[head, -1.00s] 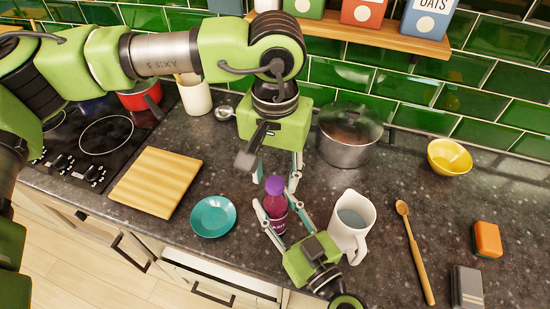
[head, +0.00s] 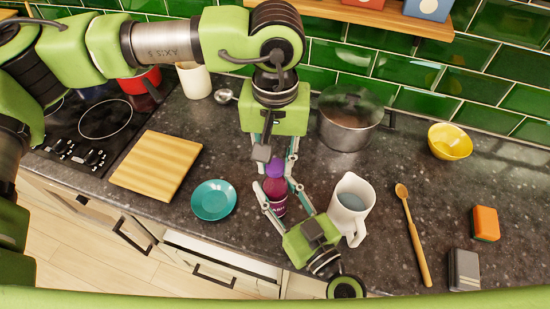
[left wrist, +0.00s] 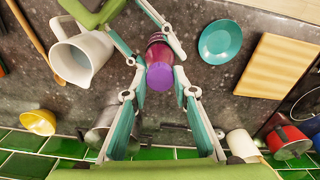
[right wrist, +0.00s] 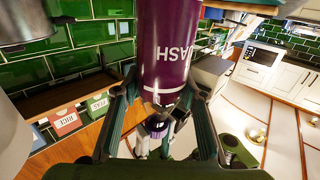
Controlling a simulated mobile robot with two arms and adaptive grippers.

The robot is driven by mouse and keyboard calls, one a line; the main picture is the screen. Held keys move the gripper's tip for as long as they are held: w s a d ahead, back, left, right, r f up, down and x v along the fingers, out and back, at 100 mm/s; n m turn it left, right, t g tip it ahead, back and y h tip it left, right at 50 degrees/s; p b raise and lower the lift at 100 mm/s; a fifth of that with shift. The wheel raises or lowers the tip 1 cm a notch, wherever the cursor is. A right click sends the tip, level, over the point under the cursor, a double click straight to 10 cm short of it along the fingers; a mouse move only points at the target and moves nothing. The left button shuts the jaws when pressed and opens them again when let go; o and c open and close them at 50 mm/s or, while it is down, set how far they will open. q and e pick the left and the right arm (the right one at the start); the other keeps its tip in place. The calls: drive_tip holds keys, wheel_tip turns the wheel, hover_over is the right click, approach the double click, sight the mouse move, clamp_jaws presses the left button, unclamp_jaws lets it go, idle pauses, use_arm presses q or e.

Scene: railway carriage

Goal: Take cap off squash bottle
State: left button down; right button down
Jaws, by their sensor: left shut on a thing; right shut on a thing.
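The squash bottle (head: 276,198) stands upright near the counter's front edge, dark purple-red with a white-lettered label. My right gripper (head: 277,191) is shut around its body from the front right. The purple cap (head: 275,168) is at the top of the bottle, between the fingers of my left gripper (head: 277,171), which reaches down from above and is shut on it. The left wrist view shows the cap (left wrist: 160,77) end-on. The right wrist view shows the bottle (right wrist: 165,50) large, with the cap (right wrist: 157,127) beyond its neck. I cannot tell whether cap and neck still touch.
A white jug (head: 350,205) stands close right of my right gripper. A teal plate (head: 214,200) and a wooden board (head: 157,165) lie to the left. A lidded pot (head: 348,120) is behind. A wooden spoon (head: 415,240) and a sponge (head: 486,223) are right.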

use_arm(q)
drive_tip(key=n, duration=0.5)
drive_tip(key=shift+n, duration=0.3)
drive_tip(key=n, duration=1)
drive_tip(key=shift+n, duration=0.4)
drive_tip(key=n, duration=0.5)
drive_tip(key=shift+r, duration=0.1)
drive_tip(key=n, duration=0.3)
drive_tip(key=shift+n, duration=0.4)
drive_tip(key=n, duration=0.3)
drive_tip(key=shift+n, duration=0.3)
drive_tip(key=n, duration=0.4)
drive_tip(key=shift+n, duration=0.4)
